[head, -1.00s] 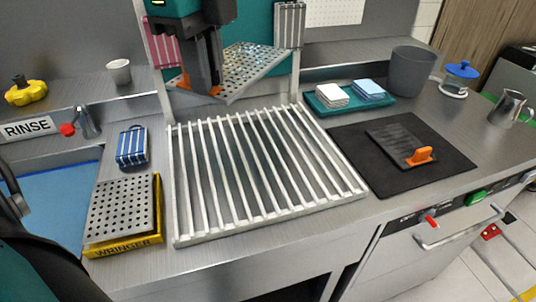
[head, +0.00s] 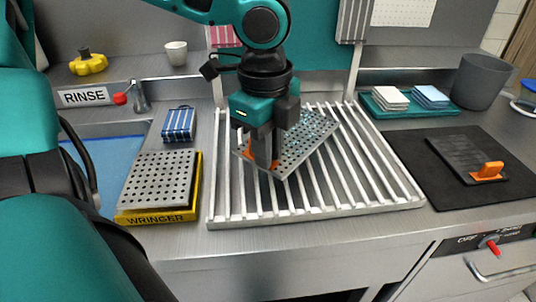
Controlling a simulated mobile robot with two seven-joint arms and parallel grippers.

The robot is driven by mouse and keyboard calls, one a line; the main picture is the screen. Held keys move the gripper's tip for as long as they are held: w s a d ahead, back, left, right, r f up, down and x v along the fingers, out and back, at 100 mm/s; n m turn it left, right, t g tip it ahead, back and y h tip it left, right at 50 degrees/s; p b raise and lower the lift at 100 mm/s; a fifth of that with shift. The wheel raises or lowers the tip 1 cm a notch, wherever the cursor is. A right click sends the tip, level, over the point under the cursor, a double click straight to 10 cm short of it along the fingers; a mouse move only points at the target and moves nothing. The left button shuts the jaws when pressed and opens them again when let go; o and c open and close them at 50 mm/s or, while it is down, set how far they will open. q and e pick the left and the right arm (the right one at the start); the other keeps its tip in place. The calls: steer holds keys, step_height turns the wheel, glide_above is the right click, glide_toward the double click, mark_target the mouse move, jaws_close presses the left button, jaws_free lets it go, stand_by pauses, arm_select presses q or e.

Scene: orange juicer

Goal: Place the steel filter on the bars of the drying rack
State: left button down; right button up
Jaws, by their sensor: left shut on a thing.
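The steel filter (head: 308,139) is a perforated grey plate with an orange grip at its left end. My left gripper (head: 262,160) is shut on it at that orange grip, pointing down. The filter is over the middle of the drying rack (head: 235,203), a frame of pale metal bars, and lies turned at an angle to them. Whether it touches the bars or hangs just above them I cannot tell. The gripper and arm hide part of the filter's left side. My right gripper is not in view.
A yellow wringer (head: 160,217) with a perforated plate is left of the rack. A blue striped cloth (head: 179,124) lies behind it. Right of the rack is a black mat (head: 440,190) with a dark orange-handled plate (head: 468,160). A teal tray (head: 385,112) holds cloths behind.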

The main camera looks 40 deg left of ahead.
arm_select(q)
step_height(320, 180, down, 3)
steer(key=shift+r+b, duration=0.1)
steer(key=shift+b, duration=0.3)
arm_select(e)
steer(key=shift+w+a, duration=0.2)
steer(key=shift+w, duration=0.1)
arm_select(q)
steer(key=c, duration=1.1)
jaws_free()
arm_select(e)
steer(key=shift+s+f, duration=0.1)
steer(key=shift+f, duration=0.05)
arm_select(q)
steer(key=shift+r, duration=0.25)
steer(key=r+p, duration=0.2)
steer(key=r, duration=0.3)
steer(key=r+p, duration=0.2)
steer(key=r, duration=0.3)
steer(key=shift+s+r, duration=0.2)
steer(key=shift+r, duration=0.6)
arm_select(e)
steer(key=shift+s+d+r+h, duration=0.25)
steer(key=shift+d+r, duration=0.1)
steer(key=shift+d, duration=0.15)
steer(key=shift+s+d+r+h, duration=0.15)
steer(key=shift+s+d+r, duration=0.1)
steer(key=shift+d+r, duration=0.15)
